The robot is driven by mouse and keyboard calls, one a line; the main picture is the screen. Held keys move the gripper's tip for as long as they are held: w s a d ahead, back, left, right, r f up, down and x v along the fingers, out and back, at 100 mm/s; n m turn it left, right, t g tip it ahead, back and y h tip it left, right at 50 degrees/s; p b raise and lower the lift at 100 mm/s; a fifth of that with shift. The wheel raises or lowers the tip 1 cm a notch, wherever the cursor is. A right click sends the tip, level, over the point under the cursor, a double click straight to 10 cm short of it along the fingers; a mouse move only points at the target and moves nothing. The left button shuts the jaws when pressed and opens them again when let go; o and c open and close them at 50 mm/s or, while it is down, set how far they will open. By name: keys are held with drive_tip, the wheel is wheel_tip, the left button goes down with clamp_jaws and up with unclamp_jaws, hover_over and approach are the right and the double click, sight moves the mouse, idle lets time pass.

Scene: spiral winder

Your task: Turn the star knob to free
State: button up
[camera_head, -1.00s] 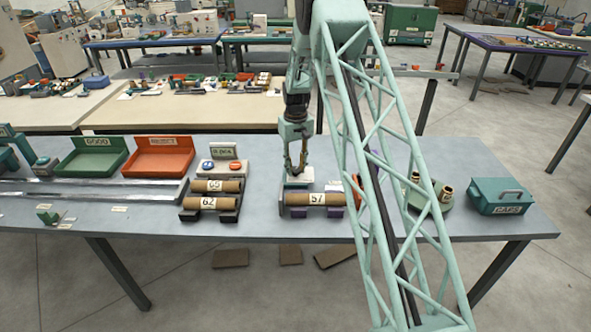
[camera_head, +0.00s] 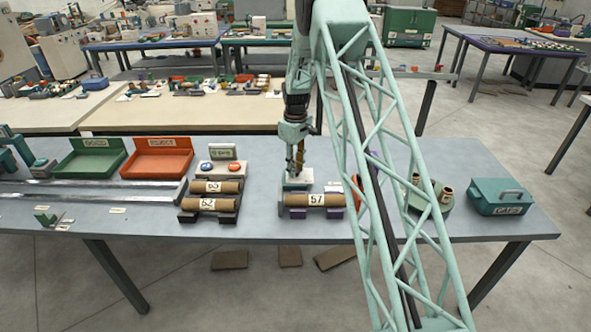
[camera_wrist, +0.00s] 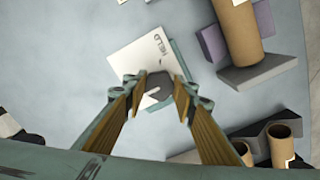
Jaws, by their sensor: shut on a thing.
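The star knob (camera_wrist: 159,86) is dark grey and sits on a white plate (camera_wrist: 135,58) with a teal edge in the wrist view. The plate carries small lettering that looks like HELD, plus a short mark by the knob. My gripper (camera_wrist: 158,98) is shut on the knob, with one brown finger on either side. In the head view my gripper (camera_head: 298,165) points down onto the plate (camera_head: 298,177), just behind the roll marked 57. The knob is hidden there, and its exact pointing is hard to read.
The cardboard roll marked 57 (camera_head: 318,200) lies on purple supports right in front. Two rolls marked 65 (camera_head: 216,187) and 62 (camera_head: 207,205) lie to the left. A button box (camera_head: 221,168) stands behind them. A teal CAPS box (camera_head: 500,197) stands far right.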

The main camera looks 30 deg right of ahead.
idle(0.3)
drive_tip(key=o, duration=0.9)
drive_tip(key=shift+c, duration=0.2)
drive_tip(key=shift+r, duration=0.15)
wheel_tip(320, 180, up, 12)
idle(0.8)
